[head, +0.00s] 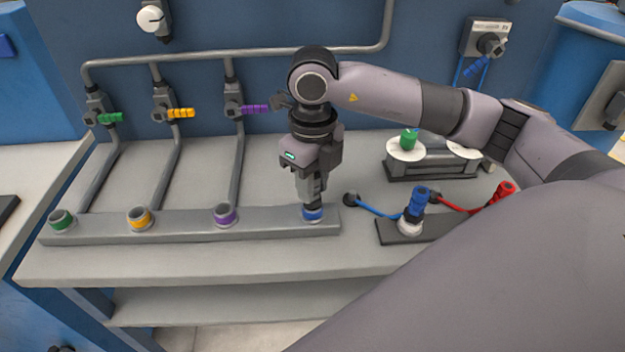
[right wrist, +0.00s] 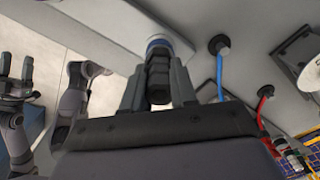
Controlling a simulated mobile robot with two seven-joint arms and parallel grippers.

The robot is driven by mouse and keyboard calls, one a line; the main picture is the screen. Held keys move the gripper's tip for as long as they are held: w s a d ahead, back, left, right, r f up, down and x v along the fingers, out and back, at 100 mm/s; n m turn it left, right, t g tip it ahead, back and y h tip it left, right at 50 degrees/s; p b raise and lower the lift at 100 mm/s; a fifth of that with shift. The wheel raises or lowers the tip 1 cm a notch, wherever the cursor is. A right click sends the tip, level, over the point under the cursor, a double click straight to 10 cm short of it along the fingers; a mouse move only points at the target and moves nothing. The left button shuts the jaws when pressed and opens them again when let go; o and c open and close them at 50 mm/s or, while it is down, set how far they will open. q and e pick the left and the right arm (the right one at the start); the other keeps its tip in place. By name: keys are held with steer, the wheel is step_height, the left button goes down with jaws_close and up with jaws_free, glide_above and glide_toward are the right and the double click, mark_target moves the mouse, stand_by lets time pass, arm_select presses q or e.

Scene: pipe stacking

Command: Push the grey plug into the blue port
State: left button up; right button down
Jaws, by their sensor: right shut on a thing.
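My right gripper (head: 313,200) points straight down over the blue port (head: 313,215) at the right end of the grey manifold bar (head: 180,228). It is shut on the dark grey plug (right wrist: 158,82), which shows between its two fingers in the right wrist view. The plug's far end is at the blue-ringed port (right wrist: 158,43), in line with it. The fingers hide most of the plug in the head view, and I cannot tell how deep it sits. My left gripper (right wrist: 17,80) shows at the left of the right wrist view, empty with its fingers apart.
Green (head: 62,220), yellow (head: 140,217) and purple (head: 225,214) ports line the bar to the left. A blue connector (head: 418,200) stands on a dark plate to the right, with a red connector (head: 498,194) beyond. Pipes with coloured valves rise behind.

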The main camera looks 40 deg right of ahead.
steer(key=shift+f, duration=0.25)
steer(key=c, duration=0.8)
jaws_free()
steer(key=shift+r, duration=0.1)
steer(key=shift+r, duration=3.55)
